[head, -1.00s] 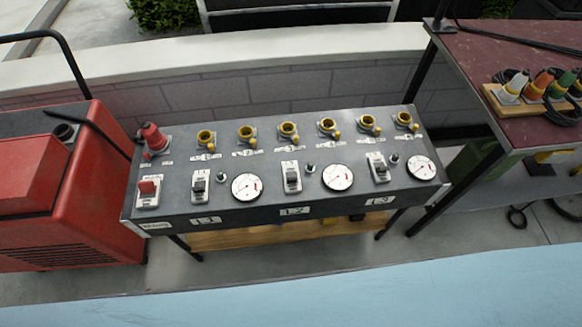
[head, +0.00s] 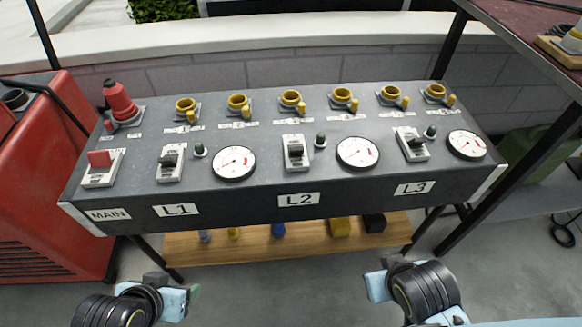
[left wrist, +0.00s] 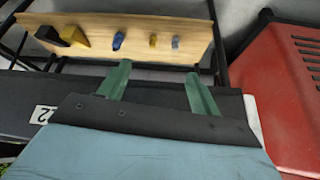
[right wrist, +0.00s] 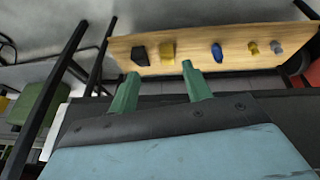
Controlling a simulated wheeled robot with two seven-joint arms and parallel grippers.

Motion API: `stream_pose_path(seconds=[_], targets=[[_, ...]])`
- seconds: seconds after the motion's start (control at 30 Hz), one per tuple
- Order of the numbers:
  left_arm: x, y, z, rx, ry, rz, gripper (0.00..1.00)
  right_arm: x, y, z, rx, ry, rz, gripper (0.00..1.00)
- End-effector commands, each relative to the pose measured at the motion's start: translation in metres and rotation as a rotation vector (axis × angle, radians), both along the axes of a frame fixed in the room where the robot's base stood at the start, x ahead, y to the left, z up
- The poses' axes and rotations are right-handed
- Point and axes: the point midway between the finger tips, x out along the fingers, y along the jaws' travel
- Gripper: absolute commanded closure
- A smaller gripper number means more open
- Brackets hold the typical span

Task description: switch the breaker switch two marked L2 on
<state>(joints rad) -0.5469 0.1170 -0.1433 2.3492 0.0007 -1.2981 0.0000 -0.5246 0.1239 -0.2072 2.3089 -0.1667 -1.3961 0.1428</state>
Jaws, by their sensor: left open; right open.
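The L2 breaker switch (head: 295,152) is a pale plate with a dark toggle, above the L2 label (head: 299,200) mid-panel. I cannot tell its toggle position surely. My left gripper (left wrist: 157,72) is open and empty, its green fingers apart. In the head view, my left wrist is low, in front of the panel's left part. My right gripper (right wrist: 160,70) is also open and empty. In the head view, my right wrist is low, in front of the panel's right part, and its fingers are hidden. Both grippers are clear of the switch.
The dark panel (head: 250,190) also carries the MAIN switch (head: 102,167), L1 switch (head: 171,162), L3 switch (head: 412,145), round gauges and yellow sockets. A wooden shelf (head: 260,242) lies below. A red machine (head: 45,200) stands left, a dark table frame right.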

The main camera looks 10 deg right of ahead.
Motion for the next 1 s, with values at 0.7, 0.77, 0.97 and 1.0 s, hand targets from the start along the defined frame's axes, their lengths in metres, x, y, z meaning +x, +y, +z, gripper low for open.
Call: stream_pose_path(seconds=[0.7,0.77,0.97,1.0], targets=[[0.081,-0.064,0.273,-0.384,-1.413,-0.092,0.36,0.101,0.145,0.143,0.117,-1.128,-0.026,0.51],[0.079,-0.065,0.279,-0.394,-1.447,-0.092,0.36,0.101,0.151,0.147,0.131,-1.153,-0.010,0.51],[0.076,-0.064,0.285,-0.405,-1.481,-0.092,0.36,0.115,0.157,0.150,0.144,-1.175,0.003,0.51],[0.076,-0.064,0.285,-0.405,-1.484,-0.092,0.36,0.121,0.156,0.151,0.142,-1.176,0.003,0.51]])
